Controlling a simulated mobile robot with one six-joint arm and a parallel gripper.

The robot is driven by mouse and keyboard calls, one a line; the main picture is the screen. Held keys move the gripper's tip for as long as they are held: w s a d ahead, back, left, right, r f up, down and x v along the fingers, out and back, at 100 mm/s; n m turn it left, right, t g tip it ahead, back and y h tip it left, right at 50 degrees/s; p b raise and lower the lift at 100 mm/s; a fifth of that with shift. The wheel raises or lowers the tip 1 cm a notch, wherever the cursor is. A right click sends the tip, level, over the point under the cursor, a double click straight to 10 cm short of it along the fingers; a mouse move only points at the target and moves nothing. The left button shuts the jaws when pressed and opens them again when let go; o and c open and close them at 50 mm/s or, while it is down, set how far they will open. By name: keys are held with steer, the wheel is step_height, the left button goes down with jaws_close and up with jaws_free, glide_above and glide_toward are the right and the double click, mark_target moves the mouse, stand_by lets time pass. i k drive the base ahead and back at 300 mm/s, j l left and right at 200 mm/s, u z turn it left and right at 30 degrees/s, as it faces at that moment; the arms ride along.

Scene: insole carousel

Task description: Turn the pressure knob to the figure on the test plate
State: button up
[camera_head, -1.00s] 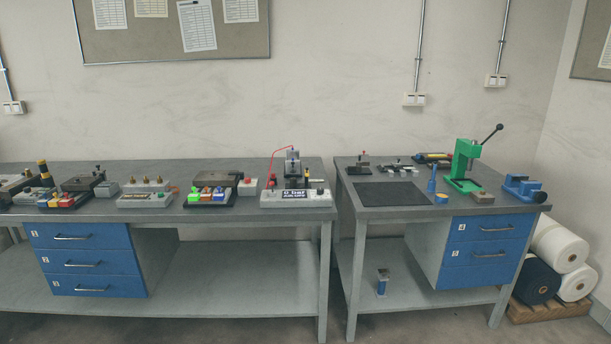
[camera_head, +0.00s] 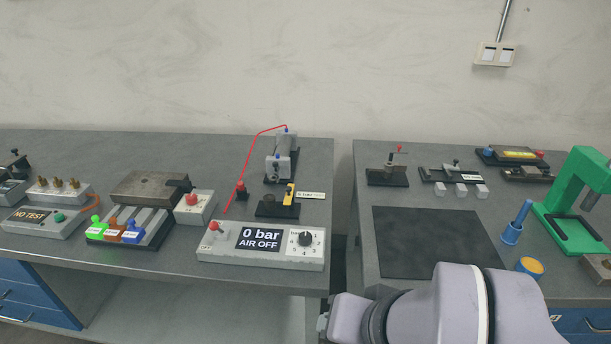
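The box's black display (camera_head: 259,239) reads "0 bar" and "AIR OFF". A red-topped lever or button (camera_head: 214,226) sits at the box's left end. A small white label plate (camera_head: 311,195) stands behind the box, beside a yellow and black part; its print is too small to read. My arm shows at the bottom right, in front of the gap between the benches. My gripper's fingers cannot be made out.
A cylinder unit (camera_head: 283,157) with a red hose stands behind the box. A box with a "NO TEST" display (camera_head: 45,215) and a fixture with green, orange and blue parts (camera_head: 120,230) are to the left. The right bench holds a black mat (camera_head: 437,242) and a green press (camera_head: 577,200).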

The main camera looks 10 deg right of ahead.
mark_target(304, 238)
steer(key=i+j, duration=0.15)
steer(key=j, duration=0.2)
steer(key=i+j, duration=0.15)
steer(key=j, duration=0.2)
steer(key=i+j, duration=0.15)
steer(key=j, duration=0.2)
steer(key=i+j, duration=0.2)
steer(key=j, duration=0.15)
steer(key=z, duration=0.05)
